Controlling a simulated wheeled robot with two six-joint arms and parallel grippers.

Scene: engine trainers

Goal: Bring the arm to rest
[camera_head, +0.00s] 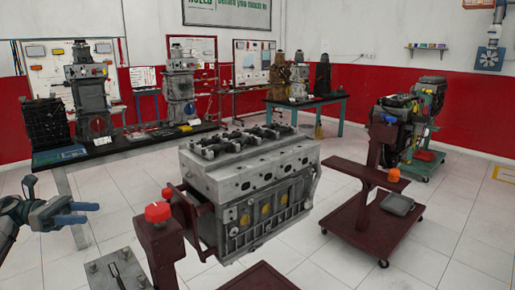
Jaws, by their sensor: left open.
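My left gripper (85,213) is at the left edge of the head view, its two blue-grey fingers pointing right and held apart. It is open with nothing between the fingers. It is in the air, left of the grey engine block (258,190) and apart from it. The part of my left arm behind the gripper (20,208) shows at the left edge. My right gripper does not show in this view.
The engine block sits on a dark red stand with a red knob (157,211). A metal plate with bolts (118,272) is at lower left. A long bench (140,142) with engine trainers stands behind. A red wheeled stand (365,222) is at right. Tiled floor is open between.

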